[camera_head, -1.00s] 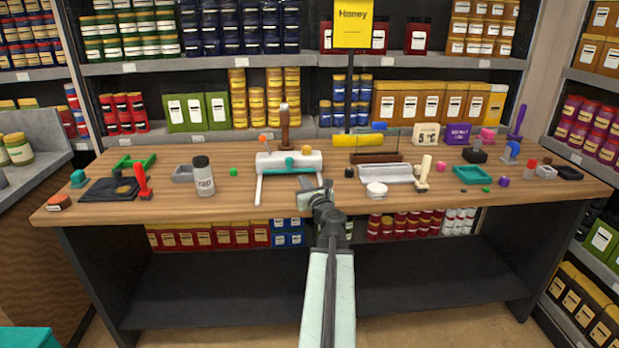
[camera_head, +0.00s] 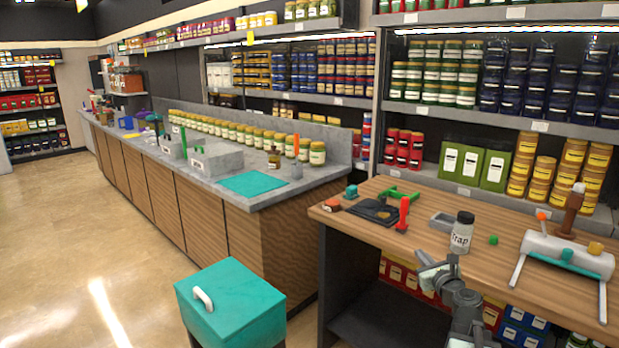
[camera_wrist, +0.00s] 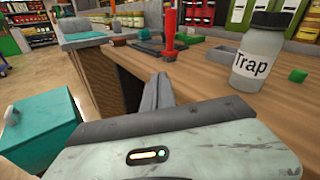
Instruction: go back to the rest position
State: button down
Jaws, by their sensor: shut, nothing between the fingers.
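My gripper (camera_head: 427,262) is at the front edge of the wooden workbench (camera_head: 470,207), below and left of the Trap bottle. In the wrist view its fingers (camera_wrist: 159,93) are together with nothing between them. The white Trap bottle (camera_head: 461,232) with a dark cap stands upright on the bench; it also shows large at the right of the wrist view (camera_wrist: 262,55).
A red upright tool (camera_head: 403,213), a dark tray (camera_head: 373,211), a grey tray (camera_head: 443,221) and a green block (camera_head: 493,240) lie on the bench. A teal-topped box (camera_head: 235,305) stands on the floor at front. A long counter (camera_head: 215,190) runs left; open floor (camera_head: 70,230) lies beyond.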

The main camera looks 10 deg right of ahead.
jog(key=a+f+n+g+y, duration=0.2)
jog(key=a+f+n+g, duration=0.3)
jog(key=a, duration=0.6)
jog(key=a+f+n+y, duration=0.3)
jog(key=a+n, duration=0.3)
jog(key=a, duration=0.6)
jog(key=a+f+n+g+y, duration=0.25)
jog(key=a+n, duration=0.35)
jog(key=a, duration=0.5)
jog(key=s+a+f+n+g+h, duration=0.2)
jog(key=s+a+f+n+g, duration=0.25)
jog(key=s+f+n, duration=0.3)
jog(key=s+d+f+n+g+h, duration=0.4)
jog(key=s+d+n+g+h, duration=0.1)
jog(key=s+d+n, duration=0.45)
notch_tip(320, 180, up, 14)
jog(key=p, duration=1.3)
jog(key=shift+a+f, duration=0.25)
jog(key=shift+w, duration=0.1)
jog(key=shift+d, duration=0.1)
